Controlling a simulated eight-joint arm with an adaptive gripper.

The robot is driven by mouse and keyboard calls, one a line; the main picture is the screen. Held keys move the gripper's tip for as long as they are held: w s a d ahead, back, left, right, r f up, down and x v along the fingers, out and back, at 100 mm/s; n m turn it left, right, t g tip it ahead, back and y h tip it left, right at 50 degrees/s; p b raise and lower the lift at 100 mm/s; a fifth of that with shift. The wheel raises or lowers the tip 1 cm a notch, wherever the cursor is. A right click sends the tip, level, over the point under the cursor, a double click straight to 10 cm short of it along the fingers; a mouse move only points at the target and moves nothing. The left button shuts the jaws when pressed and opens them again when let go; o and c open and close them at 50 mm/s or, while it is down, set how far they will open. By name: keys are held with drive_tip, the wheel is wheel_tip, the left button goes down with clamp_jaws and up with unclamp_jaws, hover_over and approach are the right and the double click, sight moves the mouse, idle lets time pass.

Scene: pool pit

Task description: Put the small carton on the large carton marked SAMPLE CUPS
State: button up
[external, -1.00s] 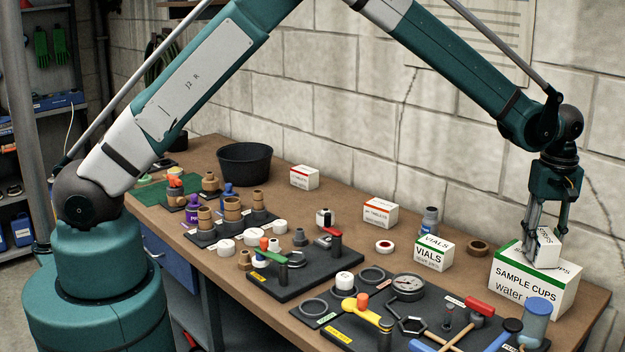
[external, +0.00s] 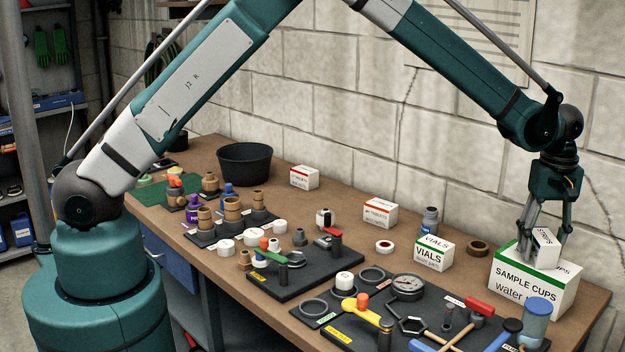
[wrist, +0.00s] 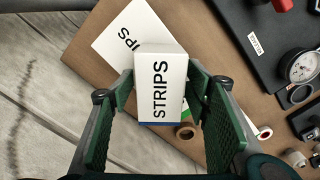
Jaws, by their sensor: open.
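The small white carton marked STRIPS (external: 544,248) stands on top of the large carton marked SAMPLE CUPS (external: 520,284), which is white with a green band. My gripper (external: 545,240) is open around the small carton. In the wrist view, the small carton (wrist: 160,85) sits between the two green finger pads of my gripper (wrist: 155,115), with a gap showing at its sides. The large carton (wrist: 112,38) shows behind it, partly hidden.
A VIALS carton (external: 434,253) and a brown ring (external: 477,248) lie left of the large carton. A blue-grey cup (external: 537,315) and a tool board with a gauge (external: 408,287) are in front. The block wall is close behind.

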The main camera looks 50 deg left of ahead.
sight(540, 234)
wheel_tip(540, 234, up, 12)
drive_tip(key=shift+b, duration=0.3)
idle(0.3)
idle(0.5)
drive_tip(key=s+a+r+m+t, duration=0.1)
drive_tip(key=s+a+r, duration=0.45)
drive_tip(key=a, duration=0.55)
drive_tip(key=s+a+r+m+t+h, duration=0.15)
drive_tip(key=s+a+r, duration=0.25)
drive_tip(key=a+r, duration=0.45)
drive_tip(key=s+a+r+m+t+y, duration=0.15)
drive_tip(key=s+a+r, duration=0.35)
drive_tip(key=a, duration=0.8)
drive_tip(key=s+a+m+t, duration=0.1)
drive_tip(key=s+a+m, duration=0.2)
drive_tip(key=s+a, duration=1.05)
drive_tip(key=s+a+f+m+t, duration=0.1)
drive_tip(key=s+a+f, duration=0.2)
drive_tip(key=s, duration=0.3)
drive_tip(key=s+a+f+m+t, duration=0.1)
drive_tip(key=s+a+f, duration=0.2)
drive_tip(key=s, duration=0.4)
drive_tip(key=shift+s+a+f, duration=0.15)
drive_tip(key=shift+s+a, duration=0.1)
drive_tip(key=shift+a, duration=0.2)
